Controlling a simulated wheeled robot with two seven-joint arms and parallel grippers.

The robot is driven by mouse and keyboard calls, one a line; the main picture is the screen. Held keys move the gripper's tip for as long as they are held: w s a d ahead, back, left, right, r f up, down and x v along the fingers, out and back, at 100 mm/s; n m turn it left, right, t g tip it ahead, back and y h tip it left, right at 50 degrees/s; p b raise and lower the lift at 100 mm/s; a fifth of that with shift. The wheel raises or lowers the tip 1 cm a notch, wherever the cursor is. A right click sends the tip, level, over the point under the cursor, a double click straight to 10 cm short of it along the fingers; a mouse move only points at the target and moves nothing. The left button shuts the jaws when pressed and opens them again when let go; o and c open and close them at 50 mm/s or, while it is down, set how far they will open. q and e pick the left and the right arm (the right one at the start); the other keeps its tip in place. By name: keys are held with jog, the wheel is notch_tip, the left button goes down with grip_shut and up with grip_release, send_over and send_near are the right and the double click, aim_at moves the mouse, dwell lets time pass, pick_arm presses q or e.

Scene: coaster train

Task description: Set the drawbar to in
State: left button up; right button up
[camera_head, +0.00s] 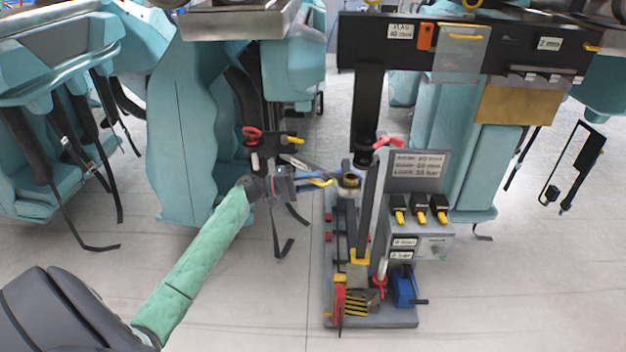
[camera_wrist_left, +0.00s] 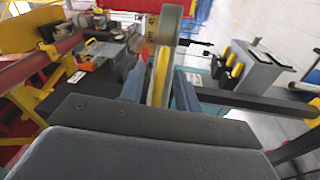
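My left gripper (camera_head: 318,180) reaches in from the left to a yellow handle-like bar beside a round metal collar (camera_head: 348,181) on the grey stand. In the left wrist view the yellow bar (camera_wrist_left: 160,78) lies between the two blue fingers (camera_wrist_left: 160,95), and the collar (camera_wrist_left: 166,24) is just beyond their tips. The fingers are close to the bar on both sides; I cannot tell whether they touch it. No label marks the drawbar, so I cannot tell whether this yellow bar is part of it. My right gripper is not in view.
The stand carries a control box with black-and-yellow switches (camera_head: 420,212), a red lever (camera_head: 339,305) and a blue part (camera_head: 404,287). Teal seats (camera_head: 190,130) stand close on the left. A dark overhead beam (camera_head: 460,45) spans above. The floor in front is clear.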

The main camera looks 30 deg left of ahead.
pick_arm(q)
grip_shut()
